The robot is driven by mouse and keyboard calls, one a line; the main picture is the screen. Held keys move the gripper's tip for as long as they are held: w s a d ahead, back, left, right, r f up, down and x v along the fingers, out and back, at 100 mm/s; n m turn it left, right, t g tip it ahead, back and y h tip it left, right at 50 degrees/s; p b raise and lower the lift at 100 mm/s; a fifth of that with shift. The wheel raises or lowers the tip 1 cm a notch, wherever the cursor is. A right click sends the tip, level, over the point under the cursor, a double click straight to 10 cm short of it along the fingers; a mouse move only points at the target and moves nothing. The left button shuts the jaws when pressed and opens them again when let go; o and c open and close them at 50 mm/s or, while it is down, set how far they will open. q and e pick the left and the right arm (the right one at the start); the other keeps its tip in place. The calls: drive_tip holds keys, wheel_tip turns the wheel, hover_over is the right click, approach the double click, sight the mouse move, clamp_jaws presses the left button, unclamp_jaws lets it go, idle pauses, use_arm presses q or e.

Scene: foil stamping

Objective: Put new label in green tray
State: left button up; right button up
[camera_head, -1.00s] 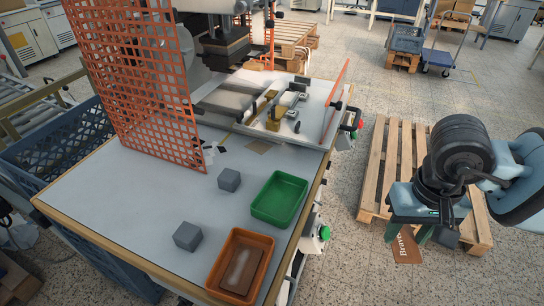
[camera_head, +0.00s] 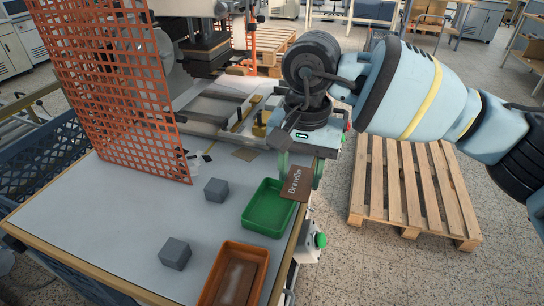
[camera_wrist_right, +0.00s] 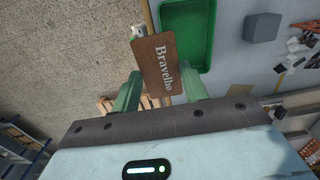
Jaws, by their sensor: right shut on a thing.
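The new label, a brown plate reading "Bravelho" (camera_head: 294,183), is held by my right gripper (camera_head: 300,170), whose green fingers are shut on it. The label also shows in the right wrist view (camera_wrist_right: 157,65), between the fingertips. The green tray (camera_head: 268,208) sits on the grey table near its right edge and looks empty. The label is at the tray's upper right side in the head view, overlapping its corner in the picture. In the wrist view the green tray (camera_wrist_right: 187,20) lies just beyond the label. My left gripper is out of view.
An orange tray (camera_head: 212,292) with brown plates inside stands in front of the green tray. Two grey blocks (camera_head: 216,190) (camera_head: 174,253) sit on the table (camera_head: 120,230). An orange mesh guard (camera_head: 110,90) and the press (camera_head: 200,45) stand behind. A wooden pallet (camera_head: 405,190) lies on the floor.

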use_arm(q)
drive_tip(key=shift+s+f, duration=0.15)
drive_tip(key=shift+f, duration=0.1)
use_arm(e)
drive_tip(key=shift+m, duration=0.6)
drive_tip(key=a, duration=0.1)
drive_tip(key=a+r, duration=0.1)
drive_tip(key=a, duration=0.1)
drive_tip(key=w+a+r, duration=0.1)
drive_tip(key=a, duration=0.1)
drive_tip(key=shift+r, duration=0.1)
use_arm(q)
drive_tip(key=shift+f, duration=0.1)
